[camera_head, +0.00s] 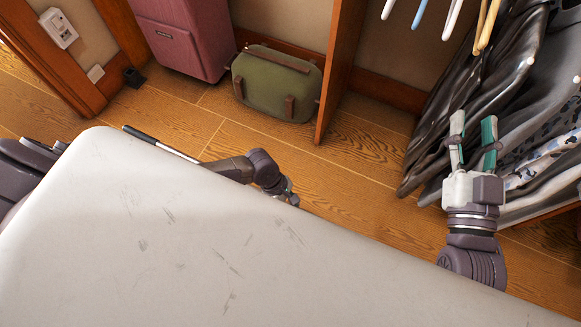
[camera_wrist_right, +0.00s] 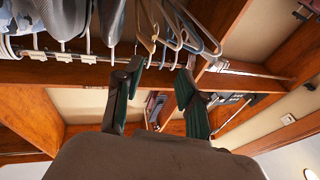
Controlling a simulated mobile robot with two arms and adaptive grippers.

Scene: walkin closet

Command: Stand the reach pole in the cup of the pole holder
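A thin pole with a black grip and a pale shaft (camera_head: 178,152), which looks like the reach pole, shows in the head view at the left. It slants just past the edge of my pale body, and its right end is hidden near my arm. My right gripper (camera_head: 473,130) is open and empty in front of the hanging clothes. Its two teal-padded fingers also show apart in the right wrist view (camera_wrist_right: 161,78). At the centre, dark arm parts of mine with a bit of teal show, but no left fingertips can be made out.
A green bag (camera_head: 275,84) and a maroon suitcase (camera_head: 184,36) stand by the wall, left of a wooden divider (camera_head: 340,70). Dark trousers (camera_head: 470,90) hang close to my right gripper. Hangers (camera_wrist_right: 165,30) hang beyond its fingers. Open wooden floor (camera_head: 340,170) lies at the centre.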

